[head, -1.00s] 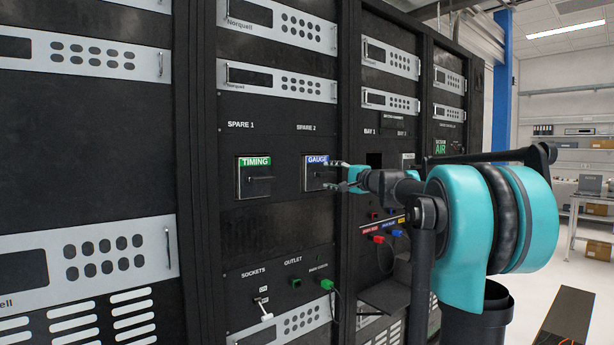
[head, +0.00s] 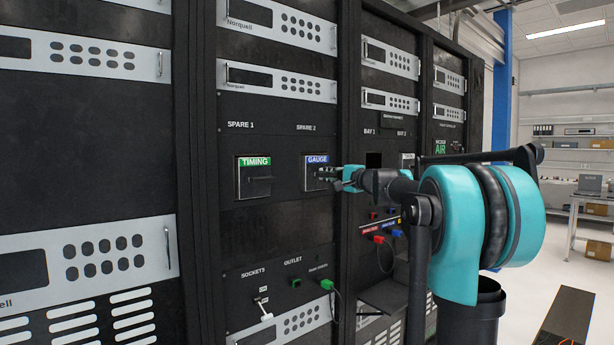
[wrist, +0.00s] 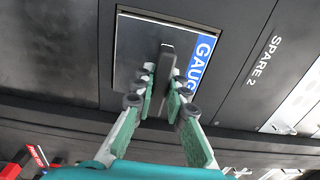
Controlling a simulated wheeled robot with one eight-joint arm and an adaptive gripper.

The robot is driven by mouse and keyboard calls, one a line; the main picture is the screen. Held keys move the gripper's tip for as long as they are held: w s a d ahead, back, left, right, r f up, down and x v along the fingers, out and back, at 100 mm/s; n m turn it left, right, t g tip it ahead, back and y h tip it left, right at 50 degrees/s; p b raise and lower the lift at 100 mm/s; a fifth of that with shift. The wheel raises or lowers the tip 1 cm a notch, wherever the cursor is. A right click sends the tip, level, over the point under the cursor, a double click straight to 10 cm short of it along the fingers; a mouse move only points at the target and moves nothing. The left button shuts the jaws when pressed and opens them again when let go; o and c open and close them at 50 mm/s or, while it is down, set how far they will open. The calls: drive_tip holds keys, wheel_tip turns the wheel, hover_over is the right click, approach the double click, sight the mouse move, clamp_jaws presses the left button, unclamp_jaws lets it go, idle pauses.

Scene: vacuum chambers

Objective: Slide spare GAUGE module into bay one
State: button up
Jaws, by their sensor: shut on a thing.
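The GAUGE module (head: 311,182) has a blue label and a grey front, and sits in the panel under SPARE 2. It also shows in the wrist view (wrist: 132,50), turned sideways, with a dark handle (wrist: 167,60) standing out from its front. My gripper (head: 332,176) is at this handle, with its green-padded fingers (wrist: 162,82) on either side of it and shut on it. The fingertips partly hide the handle. Bay one is the dark square opening (head: 374,160) under the BAY 1 label, right of my gripper.
The green-labelled TIMING module (head: 255,178) sits under SPARE 1. A module in BAY 2 (head: 408,161) is partly hidden by my arm. Red and blue plugs (head: 379,239) with cables stick out below the bays. A dark shelf (head: 386,296) juts out lower down.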

drive_tip(key=shift+s, duration=0.1)
clamp_jaws()
drive_tip(key=shift+s+d, duration=0.25)
drive_tip(key=v, duration=1.3)
idle(4.0)
